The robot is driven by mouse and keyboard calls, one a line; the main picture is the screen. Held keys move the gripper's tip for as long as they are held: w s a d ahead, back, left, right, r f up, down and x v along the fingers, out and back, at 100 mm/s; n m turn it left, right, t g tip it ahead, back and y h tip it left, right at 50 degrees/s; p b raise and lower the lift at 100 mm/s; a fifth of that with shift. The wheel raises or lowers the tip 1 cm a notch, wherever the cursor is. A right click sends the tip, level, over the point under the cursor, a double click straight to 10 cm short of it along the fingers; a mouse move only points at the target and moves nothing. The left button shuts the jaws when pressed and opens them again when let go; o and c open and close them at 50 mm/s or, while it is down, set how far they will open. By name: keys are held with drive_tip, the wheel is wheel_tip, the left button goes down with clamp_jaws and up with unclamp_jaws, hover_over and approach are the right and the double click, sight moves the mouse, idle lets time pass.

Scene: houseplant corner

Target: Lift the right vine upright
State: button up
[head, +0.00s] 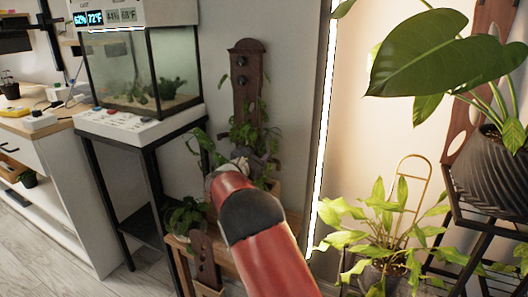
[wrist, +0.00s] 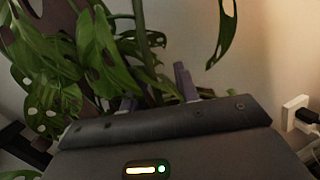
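A leafy vine (head: 245,133) hangs around a tall dark wooden plank support (head: 246,75) at the centre of the head view. In the wrist view, split green leaves (wrist: 95,60) and an upright green stem (wrist: 140,35) stand just beyond my gripper (wrist: 156,94). Its two purple-grey fingertips are apart, with the stem appearing to pass in the gap. I cannot tell whether either finger touches it. Which vine is the right one is not clear.
A glass terrarium (head: 145,70) on a black-legged stand is at left. A shorter wooden support (head: 205,262) and dark-leaved plant (head: 187,216) are low in front. A pale-leaved potted plant (head: 385,225) and a ribbed dark pot (head: 490,172) stand right. A wall socket (wrist: 297,112) shows in the wrist view.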

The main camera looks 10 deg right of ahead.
drive_tip(key=shift+a, duration=0.1)
drive_tip(key=b, duration=0.1)
approach(260, 154)
drive_tip(key=x, duration=0.4)
drive_tip(key=shift+w, duration=0.25)
